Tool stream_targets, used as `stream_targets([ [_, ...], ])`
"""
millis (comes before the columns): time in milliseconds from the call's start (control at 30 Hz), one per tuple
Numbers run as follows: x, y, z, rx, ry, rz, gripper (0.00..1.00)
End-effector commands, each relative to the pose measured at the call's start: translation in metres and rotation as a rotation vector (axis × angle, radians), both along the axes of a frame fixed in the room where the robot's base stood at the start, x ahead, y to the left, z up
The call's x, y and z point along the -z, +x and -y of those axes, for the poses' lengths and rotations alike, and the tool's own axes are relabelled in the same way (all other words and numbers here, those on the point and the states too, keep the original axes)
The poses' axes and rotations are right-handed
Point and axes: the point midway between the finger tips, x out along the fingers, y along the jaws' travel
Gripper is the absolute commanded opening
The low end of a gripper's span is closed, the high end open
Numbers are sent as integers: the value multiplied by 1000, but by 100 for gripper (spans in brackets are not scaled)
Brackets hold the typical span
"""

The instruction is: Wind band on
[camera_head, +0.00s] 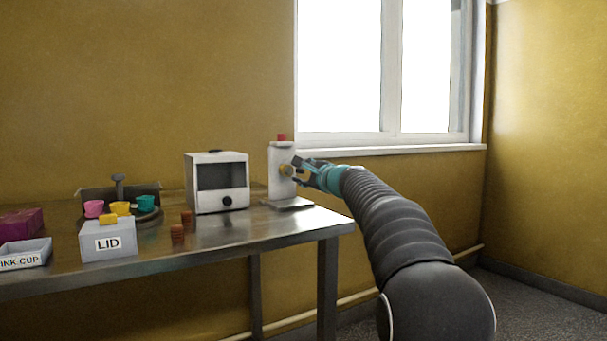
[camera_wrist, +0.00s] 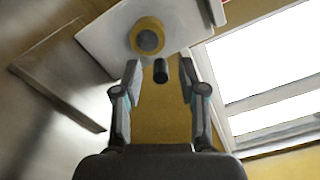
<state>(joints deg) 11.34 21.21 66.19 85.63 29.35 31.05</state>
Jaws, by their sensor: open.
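A white upright unit (camera_head: 281,160) with a red top stands at the right end of the metal table. A round brass-coloured hub (camera_head: 287,170) sits on its side. In the wrist view the hub (camera_wrist: 148,38) shows face-on against the white housing (camera_wrist: 185,15), with a short black peg (camera_wrist: 161,70) just below it. My gripper (camera_head: 297,169) is at the hub's right. In the wrist view my gripper (camera_wrist: 161,80) is open, its fingers on either side of the peg with gaps visible. I cannot tell how deep the peg sits between them. No mesh band can be made out.
A white box-shaped machine (camera_head: 220,183) with a dark window and black knob stands left of the unit. A window (camera_head: 380,65) is behind.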

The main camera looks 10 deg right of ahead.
Motion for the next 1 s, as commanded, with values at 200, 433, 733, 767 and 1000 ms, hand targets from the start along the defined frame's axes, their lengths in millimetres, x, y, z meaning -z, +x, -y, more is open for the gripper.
stream_targets([
  [200, -1, -11, 3, 1, -1, 0, 41],
  [433, -1, -47, 15, 2, 0, 1, 41],
  [733, 0, -97, 31, 1, 0, 0, 41],
  [767, 0, -100, 32, 1, 0, 0, 41],
  [1000, 0, -114, 37, 0, 0, 0, 41],
])
